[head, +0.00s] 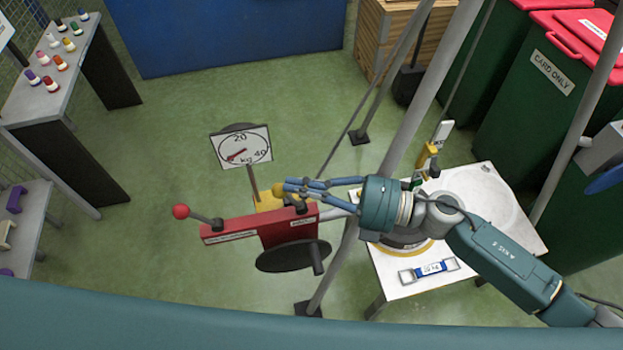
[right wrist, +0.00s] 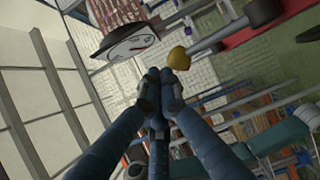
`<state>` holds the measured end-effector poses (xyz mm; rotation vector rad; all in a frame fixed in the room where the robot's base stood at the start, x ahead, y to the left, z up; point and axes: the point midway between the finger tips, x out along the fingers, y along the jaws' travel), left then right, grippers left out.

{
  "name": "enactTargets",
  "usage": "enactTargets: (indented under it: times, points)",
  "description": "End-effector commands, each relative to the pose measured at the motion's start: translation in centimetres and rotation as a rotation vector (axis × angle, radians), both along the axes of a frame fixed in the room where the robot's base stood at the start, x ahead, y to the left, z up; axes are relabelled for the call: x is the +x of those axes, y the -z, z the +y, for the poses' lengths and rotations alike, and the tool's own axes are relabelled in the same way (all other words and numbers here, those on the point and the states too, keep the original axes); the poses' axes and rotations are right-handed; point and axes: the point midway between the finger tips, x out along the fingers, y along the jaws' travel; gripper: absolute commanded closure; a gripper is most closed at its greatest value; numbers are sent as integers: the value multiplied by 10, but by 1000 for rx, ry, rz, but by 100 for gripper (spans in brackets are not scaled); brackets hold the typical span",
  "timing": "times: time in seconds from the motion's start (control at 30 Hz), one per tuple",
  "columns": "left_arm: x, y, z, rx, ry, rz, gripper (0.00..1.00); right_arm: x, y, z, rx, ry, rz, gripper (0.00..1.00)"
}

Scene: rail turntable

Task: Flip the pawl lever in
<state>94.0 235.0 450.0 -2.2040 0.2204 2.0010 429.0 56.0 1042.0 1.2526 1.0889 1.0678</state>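A red winch-like housing (head: 258,228) stands at the middle in the head view, with a dark disc and crank handle below it. A yellow ball knob (head: 278,190) sits by its upper edge; it also shows in the right wrist view (right wrist: 179,58) on a grey rod. A red ball lever (head: 181,211) sticks out at the housing's left end. I cannot tell from the labels which one is the pawl lever. My right gripper (head: 291,186) has its fingertips drawn together beside the yellow knob, with nothing seen between them; they show in the right wrist view (right wrist: 160,80). My left gripper is out of view.
A dial gauge marked in kg (head: 241,147) stands behind the housing. Slanted grey poles (head: 413,98) rise close to my right arm. A white table (head: 500,215) is under that arm. Green floor lies clear to the left; a shelf of coloured pieces (head: 72,85) is further left.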

Motion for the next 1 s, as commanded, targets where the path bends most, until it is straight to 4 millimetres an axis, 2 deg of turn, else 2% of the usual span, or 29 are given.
enactTargets:
  times: [0.4, 1.0]
  points:
    - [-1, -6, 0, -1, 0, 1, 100, -7, 3, 21, 0, -1, -1, 100]
    - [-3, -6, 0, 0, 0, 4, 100, -8, 5, 23, -2, 0, 1, 100]
